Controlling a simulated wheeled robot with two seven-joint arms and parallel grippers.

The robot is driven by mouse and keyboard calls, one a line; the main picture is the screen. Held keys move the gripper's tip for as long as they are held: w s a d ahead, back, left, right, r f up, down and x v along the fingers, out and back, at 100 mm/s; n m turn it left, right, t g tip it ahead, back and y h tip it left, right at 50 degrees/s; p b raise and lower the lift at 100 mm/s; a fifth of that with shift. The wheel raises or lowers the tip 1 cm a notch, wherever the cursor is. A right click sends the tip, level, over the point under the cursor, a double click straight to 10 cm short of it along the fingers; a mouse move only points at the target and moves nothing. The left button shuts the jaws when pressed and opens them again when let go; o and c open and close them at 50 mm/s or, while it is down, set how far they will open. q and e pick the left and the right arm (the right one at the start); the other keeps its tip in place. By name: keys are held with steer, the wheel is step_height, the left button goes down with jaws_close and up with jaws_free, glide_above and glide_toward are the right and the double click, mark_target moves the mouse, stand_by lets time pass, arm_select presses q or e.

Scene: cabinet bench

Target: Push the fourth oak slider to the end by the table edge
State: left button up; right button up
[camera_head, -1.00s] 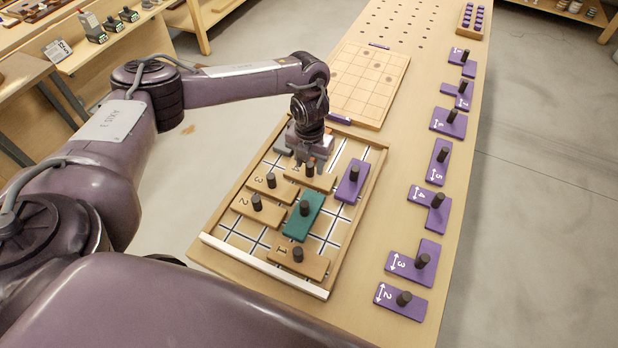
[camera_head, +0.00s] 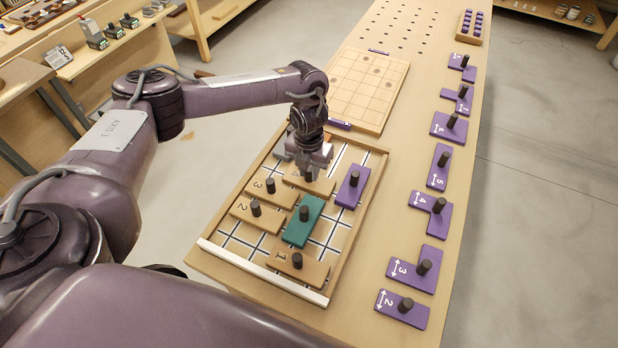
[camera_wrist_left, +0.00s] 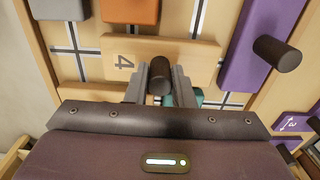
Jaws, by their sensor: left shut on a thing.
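The fourth oak slider (camera_head: 323,184), marked 4, lies in the framed tray (camera_head: 362,198) near its far side. It also shows in the left wrist view (camera_wrist_left: 198,50). My left gripper (camera_head: 313,170) is above this slider and shut on its dark upright peg; the peg sits between the fingers in the left wrist view (camera_wrist_left: 160,76). In the head view the gripper partly hides the slider's far edge. My right gripper is not in view.
A purple slider (camera_head: 352,188) stands right of slider 4, a teal one (camera_head: 302,226) nearer. Oak sliders 3 (camera_head: 284,199), 2 (camera_head: 262,217) and 1 (camera_head: 312,271) share the tray. Orange (camera_wrist_left: 130,10) and grey (camera_wrist_left: 62,8) pieces lie beyond. Purple pieces line the table's right edge.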

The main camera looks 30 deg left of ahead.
arm_select(q)
steer(key=shift+s+a+b, duration=0.2)
steer(key=shift+a+b, duration=0.25)
steer(key=shift+a, duration=3.25)
steer(key=o, duration=0.8)
steer(key=shift+c, duration=0.2)
steer(key=shift+r, duration=0.1)
step_height(320, 180, up, 7)
steer(key=p, duration=0.6)
steer(key=shift+r, duration=0.2)
